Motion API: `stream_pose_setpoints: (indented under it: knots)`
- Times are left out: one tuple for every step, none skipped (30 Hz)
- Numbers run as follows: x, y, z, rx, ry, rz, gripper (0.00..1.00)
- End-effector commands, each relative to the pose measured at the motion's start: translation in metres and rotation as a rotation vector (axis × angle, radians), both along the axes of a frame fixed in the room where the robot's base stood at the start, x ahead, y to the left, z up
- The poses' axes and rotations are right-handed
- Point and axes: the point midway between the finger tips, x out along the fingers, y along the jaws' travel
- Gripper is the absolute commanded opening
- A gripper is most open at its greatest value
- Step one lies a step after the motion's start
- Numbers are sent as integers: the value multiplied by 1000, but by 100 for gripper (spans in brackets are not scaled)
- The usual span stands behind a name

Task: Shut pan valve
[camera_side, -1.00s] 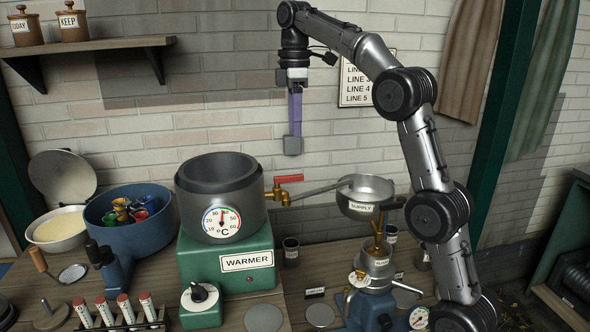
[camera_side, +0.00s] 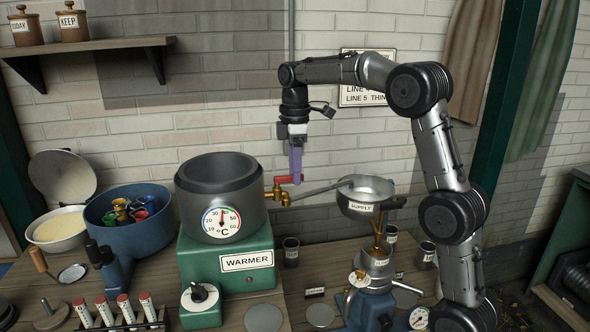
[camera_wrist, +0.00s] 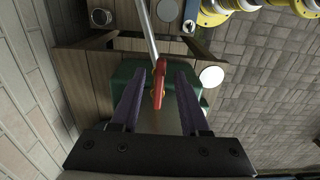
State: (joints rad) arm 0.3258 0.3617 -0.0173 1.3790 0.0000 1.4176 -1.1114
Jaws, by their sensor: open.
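The pan valve is a brass tap with a red lever handle (camera_side: 289,179) on the right side of the dark round pan (camera_side: 222,180). The pan sits on the green warmer (camera_side: 228,262). My gripper (camera_side: 296,180) points down, right at the red handle in the side view. In the wrist view my gripper (camera_wrist: 160,88) is open, with a purple finger on each side of the red handle (camera_wrist: 160,82). Whether a finger touches the handle I cannot tell. The brass tap body is partly hidden below the handle in the wrist view.
A metal trough runs from beneath the tap to the supply bowl (camera_side: 366,196) at the right. A small dark cup (camera_side: 291,252) stands below the tap. A blue tub (camera_side: 130,225) is left of the pan.

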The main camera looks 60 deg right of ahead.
Motion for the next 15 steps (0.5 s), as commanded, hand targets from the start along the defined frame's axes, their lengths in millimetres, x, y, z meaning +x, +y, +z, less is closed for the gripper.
stream_pose_setpoints:
  knots:
    - [0, 0, 0, 0, 0, 0, 45]
    - [0, 0, 0, 0, 0, 0, 45]
    - [0, 0, 0, 0, 0, 0, 45]
    - [0, 0, 0, 0, 0, 0, 45]
    - [0, 0, 0, 0, 0, 0, 45]
    - [0, 0, 0, 0, 0, 0, 38]
    - [0, 0, 0, 0, 0, 0, 32]
    - [0, 0, 0, 0, 0, 0, 27]
    - [0, 0, 0, 0, 0, 0, 20]
    - [0, 0, 0, 0, 0, 0, 14]
    - [0, 0, 0, 0, 0, 0, 9]
    - [0, 0, 0, 0, 0, 0, 2]
    - [0, 0, 0, 0, 0, 0, 0]
    - [0, 0, 0, 0, 0, 0, 0]
    - [0, 0, 0, 0, 0, 0, 0]
